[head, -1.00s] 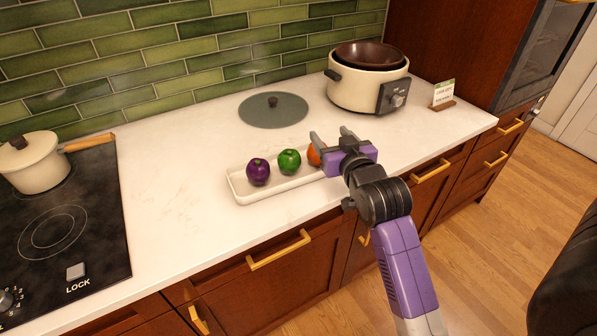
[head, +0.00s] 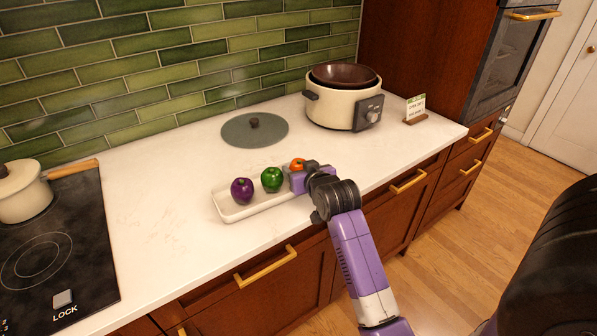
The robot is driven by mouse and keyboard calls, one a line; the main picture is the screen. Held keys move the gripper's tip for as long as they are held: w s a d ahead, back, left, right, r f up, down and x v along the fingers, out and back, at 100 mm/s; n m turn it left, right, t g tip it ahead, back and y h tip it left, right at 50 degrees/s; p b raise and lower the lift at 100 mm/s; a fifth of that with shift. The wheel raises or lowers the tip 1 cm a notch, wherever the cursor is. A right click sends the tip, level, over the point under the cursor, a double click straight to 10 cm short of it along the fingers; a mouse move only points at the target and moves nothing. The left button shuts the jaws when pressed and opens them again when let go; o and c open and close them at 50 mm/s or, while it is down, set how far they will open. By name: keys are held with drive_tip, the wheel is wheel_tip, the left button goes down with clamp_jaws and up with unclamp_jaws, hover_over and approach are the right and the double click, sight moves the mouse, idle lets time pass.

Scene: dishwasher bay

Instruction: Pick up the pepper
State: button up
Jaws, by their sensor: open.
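Three peppers sit in a row in a white rectangular tray (head: 232,216) on the counter: a purple pepper (head: 242,190) at the left, a green pepper (head: 271,179) in the middle and an orange pepper (head: 297,164) at the right. My gripper (head: 297,174) is low at the right part of the tray, by the orange pepper. It hides much of that pepper and the tray's right end. The fingers are mostly hidden, and I cannot tell whether they touch the orange pepper. The gripper is open.
A grey-green lid (head: 254,130) lies behind the tray. A cream cooker (head: 345,98) with a brown bowl and a small sign (head: 415,108) stand at the back right. A black cooktop (head: 62,250) with a cream pot (head: 22,192) is at the left. Counter between cooktop and tray is clear.

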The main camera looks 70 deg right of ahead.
sight(299, 166)
drive_tip(key=shift+w+d, duration=0.15)
drive_tip(key=c, duration=1.1)
wheel_tip(299, 166, up, 20)
drive_tip(key=shift+f+p, duration=0.1)
drive_tip(key=shift+p, duration=0.25)
